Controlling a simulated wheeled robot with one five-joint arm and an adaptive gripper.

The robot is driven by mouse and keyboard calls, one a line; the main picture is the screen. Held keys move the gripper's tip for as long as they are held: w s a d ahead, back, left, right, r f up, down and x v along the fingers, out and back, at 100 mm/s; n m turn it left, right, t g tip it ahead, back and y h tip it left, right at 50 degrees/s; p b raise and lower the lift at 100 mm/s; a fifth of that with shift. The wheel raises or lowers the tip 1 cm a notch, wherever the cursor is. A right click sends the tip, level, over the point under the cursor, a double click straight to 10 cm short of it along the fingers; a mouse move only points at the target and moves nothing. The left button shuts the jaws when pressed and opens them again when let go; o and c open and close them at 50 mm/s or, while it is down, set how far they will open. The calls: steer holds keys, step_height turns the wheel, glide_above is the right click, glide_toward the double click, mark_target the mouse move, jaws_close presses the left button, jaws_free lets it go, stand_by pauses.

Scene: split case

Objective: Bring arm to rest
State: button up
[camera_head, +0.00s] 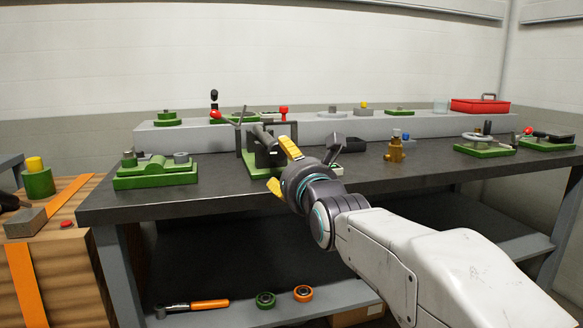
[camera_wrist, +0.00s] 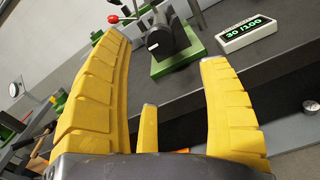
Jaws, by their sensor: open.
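My arm reaches from the lower right of the head view toward the middle of the dark workbench (camera_head: 225,185). My gripper (camera_head: 280,168) has yellow fingers and is at the bench's front edge, in front of a green-based fixture (camera_head: 258,168) with dark upright parts. In the wrist view my gripper (camera_wrist: 165,75) is open, its yellow fingers wide apart with nothing between them. The same fixture (camera_wrist: 175,65) stands beyond the fingers, with a red-knobbed lever. I cannot tell whether a finger touches it in the head view.
A green fixture (camera_head: 155,173) is at the bench's left, a brass part (camera_head: 395,150) right of the gripper. A red toolbox (camera_head: 480,105) stands on the raised rear shelf. A display reading "30/100" (camera_wrist: 247,30) lies on the bench. An orange-handled tool (camera_head: 208,304) lies on the lower shelf.

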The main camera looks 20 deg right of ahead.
steer(key=shift+s, duration=0.35)
steer(key=s+r+m+g+p, duration=0.4)
steer(key=s+m+p, duration=0.6)
steer(key=p, duration=0.4)
steer(key=s+r+m+g+p, duration=0.4)
steer(key=s+m+p, duration=0.7)
steer(key=p, duration=0.3)
steer(key=s+r+m+g+p, duration=0.3)
steer(key=s+m+g+p, duration=0.3)
steer(key=s+m+p, duration=0.5)
steer(key=m+p, duration=0.1)
steer(key=p, duration=0.2)
steer(key=shift+r+g, duration=0.3)
steer(key=shift+r, duration=0.1)
